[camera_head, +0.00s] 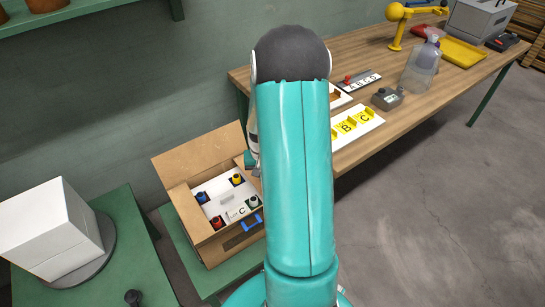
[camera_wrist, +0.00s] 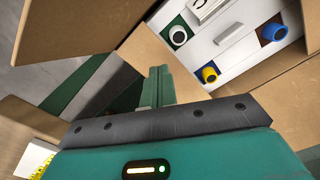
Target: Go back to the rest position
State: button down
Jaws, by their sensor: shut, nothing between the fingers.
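My gripper (camera_wrist: 160,84) is shut and empty in the wrist view, its green fingers together beside the flaps of an open cardboard box (camera_wrist: 165,55). In the head view the box (camera_head: 188,215) stands left of my teal arm, which hides most of my gripper. My fingers appear apart from the panel.
A wooden table (camera_head: 415,97) at the right bears white boards with letters, a grey device (camera_head: 387,98), a clear bottle (camera_head: 423,66) and a yellow tray (camera_head: 463,52). A white block (camera_head: 50,230) stands on a green table at the left. Grey floor (camera_head: 440,220) is clear at the lower right.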

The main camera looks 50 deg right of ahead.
dwell(0.4)
jog(key=w+a+r+n+t+h, duration=0.1)
jog(key=a+r+n, duration=0.1)
jog(key=a+r, duration=0.75)
jog(key=a+r+n+t, duration=0.15)
jog(key=a+r, duration=0.45)
jog(key=r, duration=0.6)
jog(key=s+a+r+n+t+y, duration=0.1)
jog(key=s+a+r+n+t, duration=0.2)
jog(key=s+a+r, duration=0.7)
jog(key=s+a+n, duration=0.1)
jog(key=a+n, duration=0.1)
jog(key=a, duration=0.1)
jog(key=shift+s+a+r, duration=0.15)
jog(key=shift+s+a, duration=0.1)
